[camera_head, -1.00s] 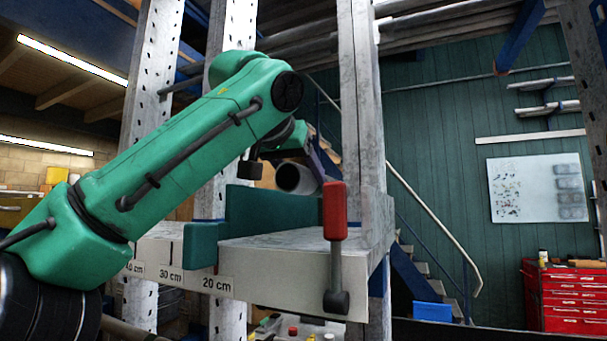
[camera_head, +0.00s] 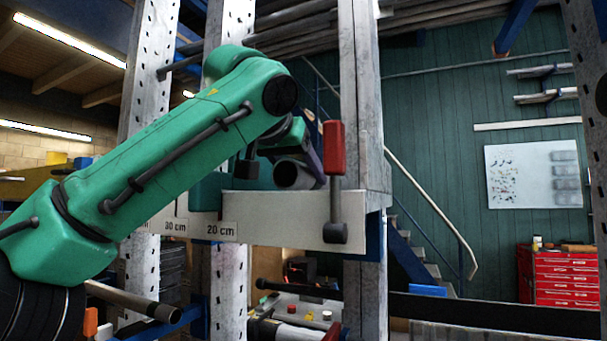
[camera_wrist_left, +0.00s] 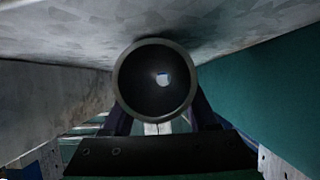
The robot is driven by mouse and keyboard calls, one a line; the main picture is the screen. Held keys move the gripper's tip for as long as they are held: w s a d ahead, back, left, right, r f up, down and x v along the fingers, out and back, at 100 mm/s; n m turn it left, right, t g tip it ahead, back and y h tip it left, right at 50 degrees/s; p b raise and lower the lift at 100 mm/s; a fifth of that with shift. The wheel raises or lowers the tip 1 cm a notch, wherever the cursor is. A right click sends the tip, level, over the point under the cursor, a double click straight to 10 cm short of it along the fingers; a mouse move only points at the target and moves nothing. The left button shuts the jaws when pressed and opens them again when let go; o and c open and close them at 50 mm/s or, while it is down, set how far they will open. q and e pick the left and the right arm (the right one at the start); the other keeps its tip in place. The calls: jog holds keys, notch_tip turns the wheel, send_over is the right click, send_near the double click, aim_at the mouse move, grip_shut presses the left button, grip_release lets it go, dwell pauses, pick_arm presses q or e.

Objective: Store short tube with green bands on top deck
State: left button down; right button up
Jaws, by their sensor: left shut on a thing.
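A short tube (camera_head: 291,175) shows end-on in the head view as a grey ring with a dark hollow. It fills the middle of the left wrist view (camera_wrist_left: 157,80), also end-on. Its side is mostly hidden, and I see no green bands. My left gripper (camera_head: 308,160) is shut on it, with dark blue fingers on both sides of it in the wrist view. The top deck (camera_head: 285,217) is a grey shelf with distance labels. The tube is just above the deck's front edge in the picture; I cannot tell if it touches the deck. My right gripper is out of view.
A red-handled lever (camera_head: 334,150) stands at the deck's front, right of the tube. A teal divider (camera_head: 210,190) is left of it. A grey upright post (camera_head: 362,100) rises behind. More dark rods (camera_head: 135,300) lie below the deck.

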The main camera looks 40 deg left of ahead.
pick_arm(q)
jog(key=shift+r, duration=0.1)
jog(key=shift+c, duration=0.5)
grip_release()
jog(key=p+v, duration=0.1)
jog(key=v, duration=1.3)
jog(key=shift+s, duration=0.2)
jog(key=shift+d, duration=0.1)
